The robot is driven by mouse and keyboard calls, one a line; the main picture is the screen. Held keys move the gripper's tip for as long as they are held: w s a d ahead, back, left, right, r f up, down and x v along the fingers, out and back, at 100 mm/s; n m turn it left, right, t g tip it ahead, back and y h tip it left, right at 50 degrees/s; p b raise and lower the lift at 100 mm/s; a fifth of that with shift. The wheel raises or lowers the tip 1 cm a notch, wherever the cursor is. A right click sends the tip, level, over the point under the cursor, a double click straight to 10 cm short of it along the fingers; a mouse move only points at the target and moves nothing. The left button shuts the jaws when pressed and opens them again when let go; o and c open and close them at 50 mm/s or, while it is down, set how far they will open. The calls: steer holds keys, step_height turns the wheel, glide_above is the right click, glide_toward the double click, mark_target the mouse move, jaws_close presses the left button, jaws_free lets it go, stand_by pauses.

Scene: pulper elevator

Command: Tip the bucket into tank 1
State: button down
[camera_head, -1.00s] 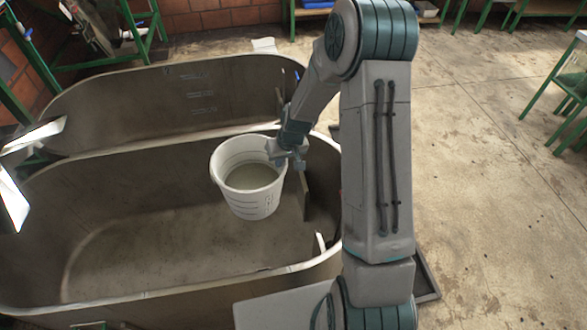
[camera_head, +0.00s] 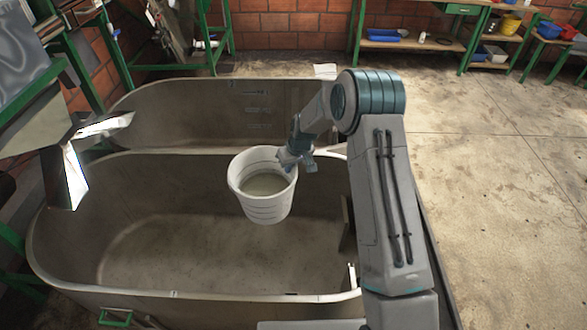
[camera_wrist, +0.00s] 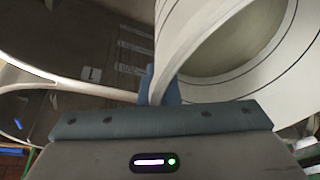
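A white bucket (camera_head: 262,205) with pale greyish-green contents hangs over the near tank in the head view, tilted slightly at most. My gripper (camera_head: 297,158) holds it at the right side of its rim. In the wrist view my gripper (camera_wrist: 160,88) is shut on the wall of the bucket (camera_wrist: 215,35), one fingertip on each side. The near oval metal tank (camera_head: 190,262) has a bare, brownish floor below the bucket. A second tank (camera_head: 215,105) stands behind it. I cannot tell from the head view which is tank 1; a label (camera_wrist: 92,73) in the wrist view is unreadable.
A metal chute (camera_head: 68,175) reaches over the near tank's left end. Green-framed shelves (camera_head: 410,42) with coloured tubs stand at the back. Open concrete floor (camera_head: 490,150) lies to the right.

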mark_target(285, 190)
steer(key=shift+w+r+t+h, duration=0.15)
steer(key=shift+r+t, duration=1.1)
steer(key=shift+r, duration=0.65)
steer(key=shift+r+t+h, duration=0.15)
steer(key=shift+r+t, duration=1.1)
steer(key=shift+r, duration=0.65)
steer(key=s+f+n+t+b, duration=0.1)
steer(key=s+t+b, duration=0.3)
steer(key=b, duration=0.5)
steer(key=s+a+n+t+b, duration=0.1)
steer(key=s+t+b, duration=0.4)
steer(key=b, duration=0.4)
steer(key=s+f+n+t+b, duration=0.1)
steer(key=s+t+b, duration=0.3)
steer(key=b, duration=0.6)
steer(key=shift+s+a+f, duration=0.3)
steer(key=shift+s+a, duration=0.05)
steer(key=shift+s, duration=0.25)
steer(key=s+f+n+t+y+b, duration=0.1)
steer(key=s+t+b, duration=0.3)
steer(key=b, duration=1.1)
steer(key=shift+s+a+n+t+y, duration=0.4)
steer(key=shift+s+n+y, duration=0.25)
steer(key=shift+s, duration=0.7)
